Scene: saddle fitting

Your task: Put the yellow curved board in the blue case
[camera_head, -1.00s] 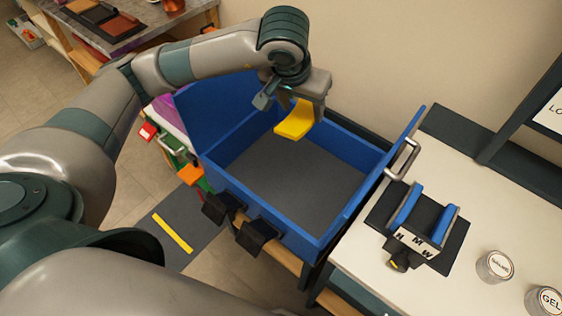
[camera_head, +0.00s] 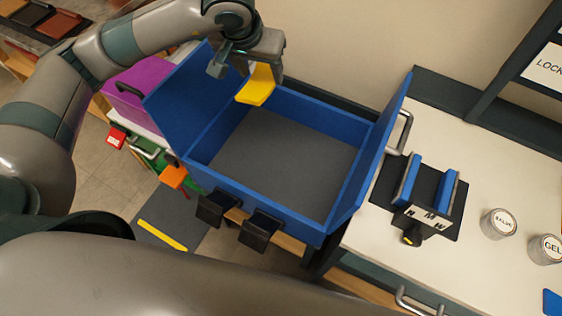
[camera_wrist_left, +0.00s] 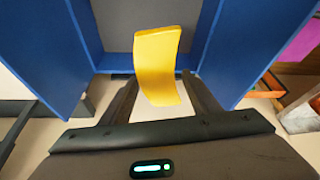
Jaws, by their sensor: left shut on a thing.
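The yellow curved board (camera_head: 257,86) is held by my left gripper (camera_head: 248,72), which is shut on it. It hangs over the back wall of the blue case, near the back left corner, above the rim. In the left wrist view the yellow board (camera_wrist_left: 157,62) stands out between the fingers (camera_wrist_left: 160,90), with the case's grey floor (camera_wrist_left: 205,18) beyond it. The blue case (camera_head: 255,219) is open, its grey floor (camera_head: 280,160) bare, with blue panels raised on its left and right. My right gripper is not in view.
A white counter (camera_head: 480,265) to the right holds a blue-padded cradle (camera_head: 427,200) marked with letters and two tins (camera_head: 499,223). Two black latches (camera_head: 216,206) jut from the case front. A wall is close behind. A purple bin (camera_head: 135,92) stands left.

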